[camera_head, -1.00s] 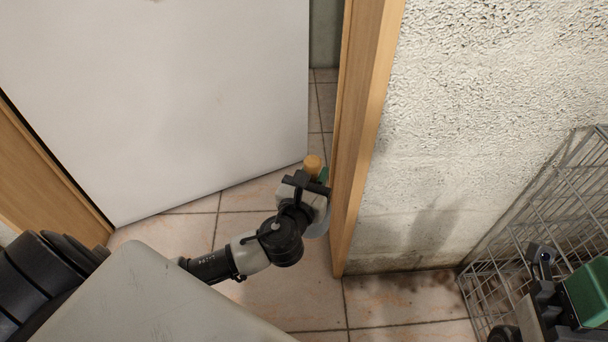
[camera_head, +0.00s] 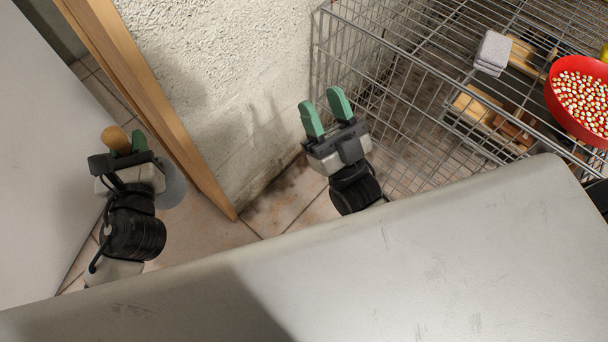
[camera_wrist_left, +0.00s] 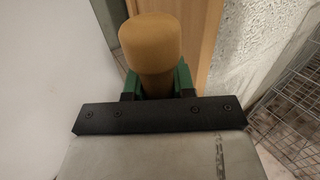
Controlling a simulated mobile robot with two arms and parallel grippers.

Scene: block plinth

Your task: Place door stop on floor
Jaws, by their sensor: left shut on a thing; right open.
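The door stop shows as a tan, rounded knob (camera_head: 116,139) at the tips of my left gripper (camera_head: 128,140) in the head view. It also shows in the left wrist view (camera_wrist_left: 150,42), between the green fingers. My left gripper is shut on it and holds it near the white door (camera_head: 35,180) and the wooden door frame. A grey round shape beside the gripper is partly hidden by it. My right gripper (camera_head: 326,112) is open and empty, in front of the textured wall beside the wire rack. The tiled floor (camera_head: 205,235) lies below.
The wooden door frame (camera_head: 150,105) stands right of my left gripper. A wire rack (camera_head: 400,130) at the right holds a red bowl (camera_head: 556,104) of small pale pieces, a grey block (camera_head: 492,52) and wooden blocks. Clear floor shows between frame and rack.

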